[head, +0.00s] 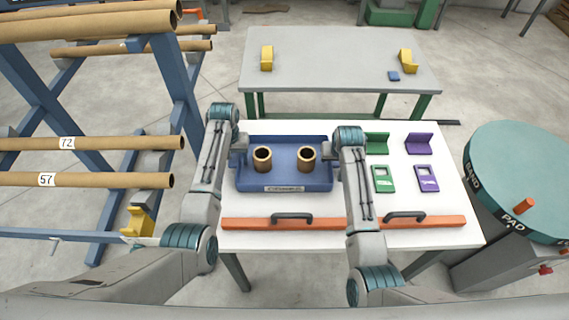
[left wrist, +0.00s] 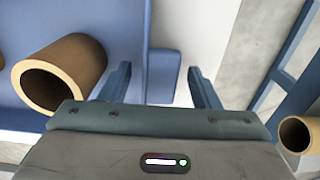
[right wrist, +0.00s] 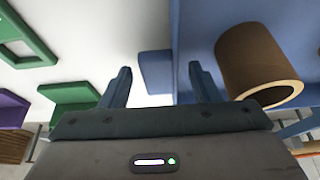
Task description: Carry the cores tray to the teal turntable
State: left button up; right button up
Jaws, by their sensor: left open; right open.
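The blue cores tray (head: 284,174) sits on the white table with a label on its front wall and two brown cardboard cores (head: 262,158) (head: 307,159) standing in it. My left gripper (head: 238,152) is open at the tray's left end. In the left wrist view its fingers (left wrist: 160,88) stand either side of a blue end tab (left wrist: 163,72). My right gripper (head: 334,150) is open at the right end, its fingers (right wrist: 160,85) either side of the other tab (right wrist: 155,66). Neither is closed on a tab.
Green and purple brackets and frames (head: 383,178) lie right of the tray. A tube rack (head: 90,150) is left; a grey table (head: 335,65) is behind.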

pick_arm(q)
jog(key=shift+f, duration=0.2)
pick_arm(e)
jog(key=shift+f, duration=0.2)
pick_arm(q)
grip_shut()
pick_arm(e)
grip_shut()
pick_arm(q)
jog(key=shift+r, duration=0.2)
pick_arm(e)
jog(key=shift+r, duration=0.2)
